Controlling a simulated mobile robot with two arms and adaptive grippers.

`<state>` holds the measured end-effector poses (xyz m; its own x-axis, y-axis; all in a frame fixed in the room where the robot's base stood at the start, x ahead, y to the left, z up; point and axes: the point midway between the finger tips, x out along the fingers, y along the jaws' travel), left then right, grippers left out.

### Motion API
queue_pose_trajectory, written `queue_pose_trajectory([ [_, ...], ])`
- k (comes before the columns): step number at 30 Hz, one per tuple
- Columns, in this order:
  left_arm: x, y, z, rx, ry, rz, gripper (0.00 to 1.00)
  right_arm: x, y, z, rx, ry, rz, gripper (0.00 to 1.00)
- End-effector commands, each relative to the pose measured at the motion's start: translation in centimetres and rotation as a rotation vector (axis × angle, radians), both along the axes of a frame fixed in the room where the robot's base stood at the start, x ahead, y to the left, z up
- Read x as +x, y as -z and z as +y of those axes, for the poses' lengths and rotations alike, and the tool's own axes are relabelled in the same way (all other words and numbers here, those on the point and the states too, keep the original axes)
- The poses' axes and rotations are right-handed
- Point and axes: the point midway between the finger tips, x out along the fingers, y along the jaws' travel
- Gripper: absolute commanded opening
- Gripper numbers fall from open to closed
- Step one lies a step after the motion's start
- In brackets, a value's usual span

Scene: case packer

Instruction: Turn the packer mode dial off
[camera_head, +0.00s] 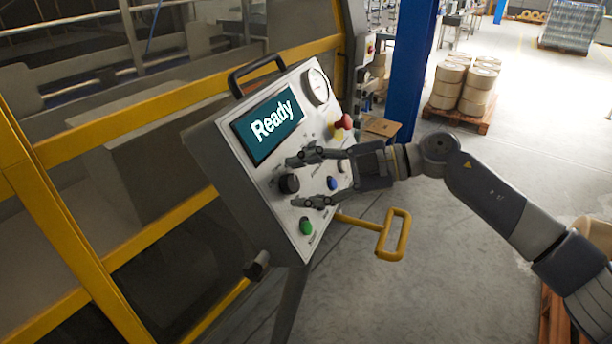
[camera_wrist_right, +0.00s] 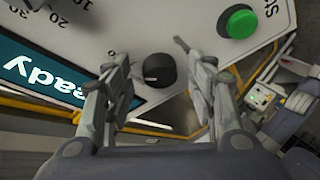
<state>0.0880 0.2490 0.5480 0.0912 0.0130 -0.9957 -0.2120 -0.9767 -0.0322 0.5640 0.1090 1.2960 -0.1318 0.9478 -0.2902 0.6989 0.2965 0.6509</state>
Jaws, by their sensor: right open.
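The black mode dial (camera_head: 289,184) is a round knob on the white control panel (camera_head: 262,176), below the screen (camera_head: 268,128), which reads "Ready". My right gripper (camera_head: 304,181) is open at the panel, its two fingers on either side of the dial. In the right wrist view the dial (camera_wrist_right: 159,70) sits between the open fingertips (camera_wrist_right: 148,62), with a gap on each side, and I see no contact. The dial's pointer setting is too small to tell. My left gripper is not in view.
Close to the dial are a green button (camera_head: 306,226), a blue button (camera_head: 332,183) and a red stop button (camera_head: 345,121). A round gauge (camera_head: 316,87) is at the panel's top. A yellow handle (camera_head: 394,234) sticks out at the right. Yellow framing (camera_head: 190,88) stands behind the panel.

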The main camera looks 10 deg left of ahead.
Motion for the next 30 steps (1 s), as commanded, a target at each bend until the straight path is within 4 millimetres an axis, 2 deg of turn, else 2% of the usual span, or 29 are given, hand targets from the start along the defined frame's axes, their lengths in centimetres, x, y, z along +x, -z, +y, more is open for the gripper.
queue_pose_trajectory([
  [5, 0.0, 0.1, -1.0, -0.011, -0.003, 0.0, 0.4, 0.0, 0.0, 0.0, 0.0, 0.0, 0.0, 0.52],
  [11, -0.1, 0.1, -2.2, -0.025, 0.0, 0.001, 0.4, 0.0, 0.0, 0.0, 0.0, 0.0, 0.0, 0.07],
  [22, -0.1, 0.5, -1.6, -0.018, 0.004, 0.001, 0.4, 0.1, 0.0, 0.0, -0.006, -0.016, -0.028, 0.07],
  [30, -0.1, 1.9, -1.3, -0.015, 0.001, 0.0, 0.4, 0.2, 0.0, 0.1, -0.032, -0.091, -0.159, 0.07],
])
